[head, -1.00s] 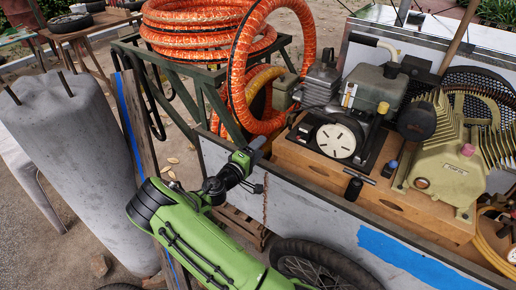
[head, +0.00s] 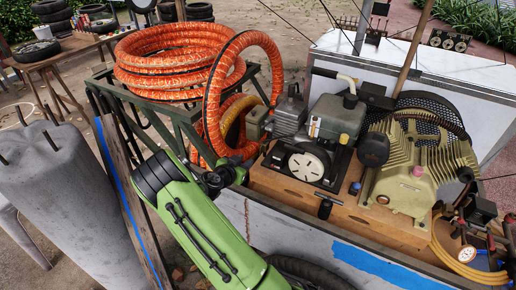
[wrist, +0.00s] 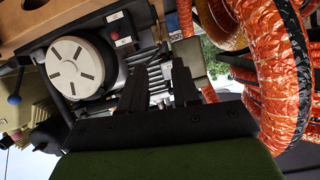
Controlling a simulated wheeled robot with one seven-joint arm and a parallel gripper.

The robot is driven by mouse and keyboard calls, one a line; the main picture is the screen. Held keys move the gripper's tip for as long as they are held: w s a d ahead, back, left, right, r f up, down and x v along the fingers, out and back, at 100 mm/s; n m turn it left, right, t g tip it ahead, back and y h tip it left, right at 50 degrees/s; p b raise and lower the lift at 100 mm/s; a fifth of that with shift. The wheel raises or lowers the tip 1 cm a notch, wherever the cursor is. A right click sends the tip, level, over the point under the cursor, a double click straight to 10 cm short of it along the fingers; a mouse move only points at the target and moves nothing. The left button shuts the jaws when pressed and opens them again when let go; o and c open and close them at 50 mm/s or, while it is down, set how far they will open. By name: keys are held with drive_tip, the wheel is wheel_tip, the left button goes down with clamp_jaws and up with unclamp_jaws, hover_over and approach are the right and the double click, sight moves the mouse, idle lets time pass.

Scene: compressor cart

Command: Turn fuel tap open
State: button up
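The small engine with its grey-green fuel tank (head: 336,118) sits on the wooden deck of the cart. A small yellow piece (head: 344,138) shows on the tank's front; I cannot tell whether it is the fuel tap or how the tap is set. The white round recoil cover (head: 307,165) is below it and also shows in the wrist view (wrist: 76,66). My gripper (wrist: 158,90) is open and empty, its two black fingers apart, pointing at the engine's finned side. In the head view my arm's end is at the cart's left edge, left of the engine.
The tan finned compressor (head: 408,180) stands right of the engine. An orange hose (head: 180,50) lies coiled on a green rack and loops down beside my wrist, also close in the wrist view (wrist: 268,70). A concrete block (head: 62,190) stands at left.

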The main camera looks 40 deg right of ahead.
sight(261, 150)
drive_tip(key=x, duration=1.3)
drive_tip(key=shift+d+f, duration=0.1)
clamp_jaws()
